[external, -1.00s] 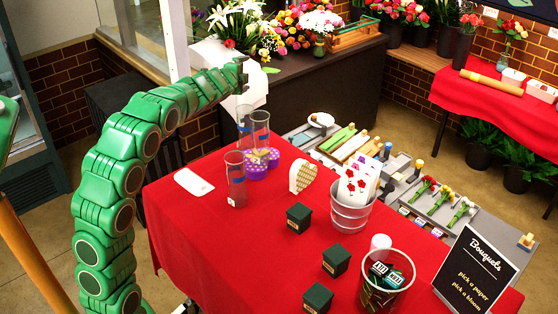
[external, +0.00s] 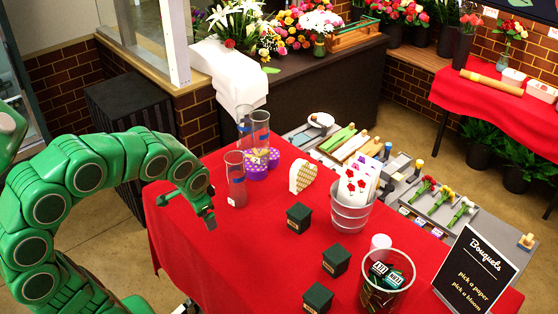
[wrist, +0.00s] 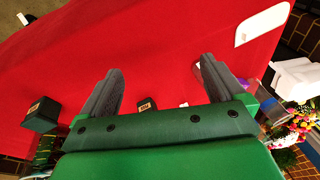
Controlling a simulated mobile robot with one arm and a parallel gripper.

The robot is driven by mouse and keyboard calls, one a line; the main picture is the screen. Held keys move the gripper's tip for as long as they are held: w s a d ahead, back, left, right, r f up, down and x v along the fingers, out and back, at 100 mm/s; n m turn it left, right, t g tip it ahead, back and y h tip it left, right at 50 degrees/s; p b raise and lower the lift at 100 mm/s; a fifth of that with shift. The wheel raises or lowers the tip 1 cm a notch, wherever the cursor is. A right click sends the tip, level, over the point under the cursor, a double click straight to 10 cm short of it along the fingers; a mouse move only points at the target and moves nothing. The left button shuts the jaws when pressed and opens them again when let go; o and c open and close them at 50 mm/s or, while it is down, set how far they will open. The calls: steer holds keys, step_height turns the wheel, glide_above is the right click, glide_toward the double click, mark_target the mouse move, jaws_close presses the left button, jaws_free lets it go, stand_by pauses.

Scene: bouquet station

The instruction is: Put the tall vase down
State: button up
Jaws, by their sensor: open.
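Three clear glass vases stand upright at the table's far left corner. The right one of the back pair (external: 261,130) looks tallest, with the other back vase (external: 244,125) beside it. A shorter front vase (external: 236,182) stands nearer me. The back pair's lower parts are partly hidden by purple spotted wraps (external: 258,160). My gripper (external: 187,213) is over the table's left side, left of the vases and apart from them. In the wrist view my gripper (wrist: 161,68) is open, with nothing between its fingers and red cloth beyond.
The red table (external: 240,250) has free cloth at its left and front. A white flat item (wrist: 262,24) lies on the cloth.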

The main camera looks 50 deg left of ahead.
mark_target(246, 131)
steer(key=s+d+f+g+h, duration=0.1)
steer(key=s+d, duration=0.3)
steer(key=s, duration=0.5)
steer(key=s+d+f+n+g+h, duration=0.1)
steer(key=s+d+f+g, duration=0.2)
steer(key=s+d, duration=0.2)
steer(key=s, duration=0.3)
steer(key=shift+s+d+f, duration=0.15)
steer(key=shift+s+d, duration=0.1)
steer(key=shift+s, duration=0.1)
steer(key=shift+o, duration=0.3)
